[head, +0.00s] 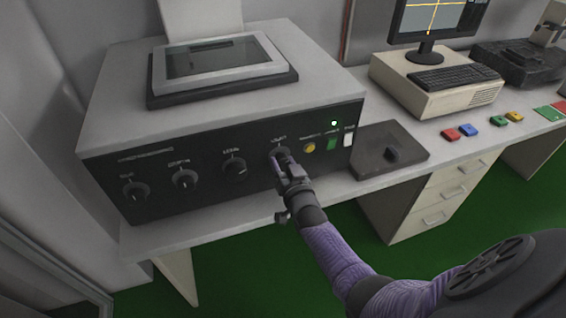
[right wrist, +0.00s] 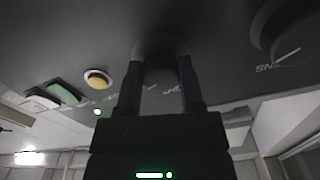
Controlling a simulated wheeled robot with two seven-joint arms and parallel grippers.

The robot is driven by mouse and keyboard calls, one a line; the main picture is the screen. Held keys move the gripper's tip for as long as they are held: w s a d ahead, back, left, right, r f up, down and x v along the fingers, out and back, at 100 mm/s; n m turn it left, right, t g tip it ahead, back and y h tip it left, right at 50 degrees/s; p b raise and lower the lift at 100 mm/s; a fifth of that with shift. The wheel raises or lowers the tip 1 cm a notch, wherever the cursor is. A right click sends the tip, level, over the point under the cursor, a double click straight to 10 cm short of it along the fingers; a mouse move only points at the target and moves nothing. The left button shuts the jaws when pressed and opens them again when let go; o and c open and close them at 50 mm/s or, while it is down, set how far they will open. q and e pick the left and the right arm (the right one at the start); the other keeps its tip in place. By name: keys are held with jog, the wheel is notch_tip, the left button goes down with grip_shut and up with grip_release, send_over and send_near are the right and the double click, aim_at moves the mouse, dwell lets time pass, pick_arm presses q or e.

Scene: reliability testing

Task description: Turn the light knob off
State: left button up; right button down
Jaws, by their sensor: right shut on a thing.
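The light knob (head: 279,152) is the rightmost of the dark round knobs on the black front panel (head: 215,185) of the grey machine. My right gripper (head: 281,161) reaches it from the front and is shut on it. In the right wrist view the two fingers of my right gripper (right wrist: 159,80) stand on either side of the dark knob (right wrist: 160,48). The fingers partly cover the knob and its label, so its pointer angle cannot be read. My left gripper is not in view.
More knobs (head: 234,166) are to the left on the panel. A yellow button (head: 309,147), a green switch (head: 331,144) and a white switch (head: 348,139) sit close to the right, below a lit green lamp (head: 334,123). A dark joystick box (head: 375,158) stands beside the machine.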

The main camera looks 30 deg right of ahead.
jog(key=n, duration=0.3)
jog(key=shift+f+n, duration=0.1)
jog(key=shift+n, duration=0.2)
jog(key=n, duration=0.3)
jog(key=shift+n, duration=0.3)
jog(key=n, duration=0.3)
jog(key=shift+d+n, duration=0.1)
jog(key=shift+n, duration=1.7)
jog(key=shift+n+b, duration=0.3)
jog(key=shift+c, duration=1.1)
grip_release()
